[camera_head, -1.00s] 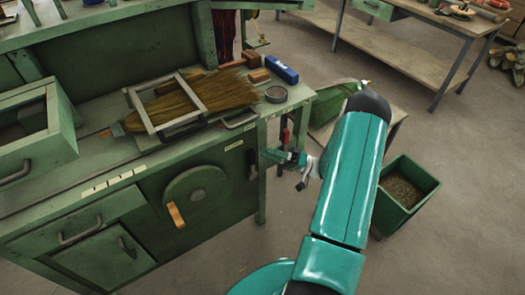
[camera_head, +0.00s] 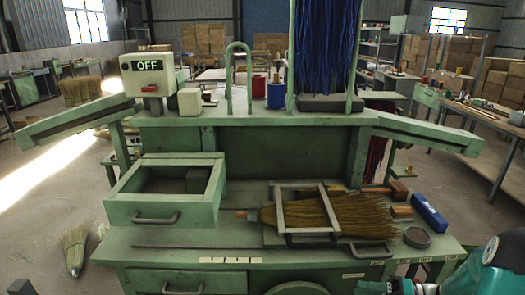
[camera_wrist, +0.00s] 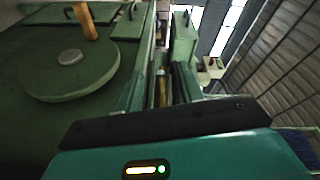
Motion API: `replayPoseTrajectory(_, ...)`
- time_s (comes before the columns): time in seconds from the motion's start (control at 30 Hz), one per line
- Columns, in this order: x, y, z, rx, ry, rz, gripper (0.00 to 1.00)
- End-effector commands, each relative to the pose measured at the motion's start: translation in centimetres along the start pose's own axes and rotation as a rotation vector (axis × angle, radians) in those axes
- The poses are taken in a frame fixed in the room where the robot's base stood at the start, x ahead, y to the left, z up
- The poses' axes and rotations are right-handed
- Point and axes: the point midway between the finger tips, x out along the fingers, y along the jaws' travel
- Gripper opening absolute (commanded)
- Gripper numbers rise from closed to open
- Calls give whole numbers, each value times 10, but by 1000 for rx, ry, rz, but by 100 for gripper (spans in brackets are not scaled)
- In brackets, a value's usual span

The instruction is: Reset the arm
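My gripper shows in the wrist view (camera_wrist: 160,88) as two dark fingers standing apart, with a gap between them and nothing clearly held. In the head view only a teal part of my arm shows at the lower right corner, and small gripper parts show at the bottom edge. A straw broom head (camera_head: 365,213) lies on the green bench (camera_head: 180,252), under a grey metal frame (camera_head: 307,229). My arm is at the right front of the bench, apart from the broom.
A control box (camera_head: 152,76) reading OFF stands on the upper shelf at left. Blue bristles (camera_head: 325,45) hang above.

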Motion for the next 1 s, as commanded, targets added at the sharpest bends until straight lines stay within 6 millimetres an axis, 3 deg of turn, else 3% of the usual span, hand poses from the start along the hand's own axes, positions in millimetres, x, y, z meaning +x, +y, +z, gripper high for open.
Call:
replayPoseTrajectory(0.1, 28, -30, 11, 49, -151, 125, 38)
replayPoseTrajectory(0.4, 72, -86, 52, 125, -405, 499, 38)
replayPoseTrajectory(0.7, 87, -133, 91, 83, -476, 901, 38)
replayPoseTrajectory(1.0, 84, -178, 119, -71, -359, 1240, 38)
